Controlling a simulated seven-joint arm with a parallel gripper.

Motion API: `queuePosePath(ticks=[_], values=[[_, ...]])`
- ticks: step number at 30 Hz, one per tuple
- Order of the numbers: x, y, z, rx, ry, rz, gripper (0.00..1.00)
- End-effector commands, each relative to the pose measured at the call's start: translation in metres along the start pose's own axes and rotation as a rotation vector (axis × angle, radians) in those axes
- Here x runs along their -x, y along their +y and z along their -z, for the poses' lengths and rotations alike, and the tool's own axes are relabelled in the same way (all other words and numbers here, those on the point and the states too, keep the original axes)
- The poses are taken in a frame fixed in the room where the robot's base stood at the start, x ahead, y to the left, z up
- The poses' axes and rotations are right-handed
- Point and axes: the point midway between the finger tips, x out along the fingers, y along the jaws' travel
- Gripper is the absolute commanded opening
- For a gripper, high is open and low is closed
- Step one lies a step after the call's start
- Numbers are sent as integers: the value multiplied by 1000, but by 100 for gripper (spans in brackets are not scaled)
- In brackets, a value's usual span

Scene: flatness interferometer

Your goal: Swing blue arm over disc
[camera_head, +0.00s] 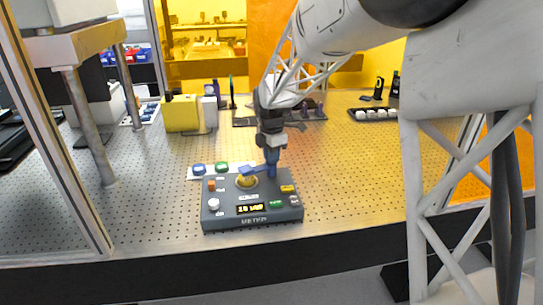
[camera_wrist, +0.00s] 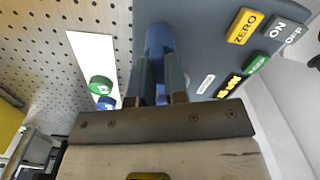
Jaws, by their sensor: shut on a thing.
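The grey meter box (camera_head: 252,208) stands on the perforated table near its front edge, with a lit display and several buttons. A round yellow disc (camera_head: 246,181) sits on its top toward the back. The blue arm (camera_head: 258,170) lies level near the disc's back, its left end at or over the disc; I cannot tell how much it covers. My gripper (camera_head: 272,158) points down at the arm's right end, shut on its blue post. In the wrist view the blue arm (camera_wrist: 158,40) shows between the two fingers (camera_wrist: 160,85); the disc is not visible there.
A white strip (camera_head: 207,174) with blue and green round pieces (camera_head: 221,167) lies behind the meter box. A yellow block (camera_head: 182,113) stands farther back left. A dark tray with white pieces (camera_head: 376,114) is at back right. The table right of the box is clear.

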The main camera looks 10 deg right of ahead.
Motion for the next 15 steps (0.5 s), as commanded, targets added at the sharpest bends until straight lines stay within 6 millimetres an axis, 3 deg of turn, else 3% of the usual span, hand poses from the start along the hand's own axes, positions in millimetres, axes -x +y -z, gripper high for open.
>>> queuePosePath(ticks=[10,11,15], values=[[1,0,0,5,-1,-1,0],[1,0,0,5,-1,-1,18],[0,0,0,4,-1,-1,39]])
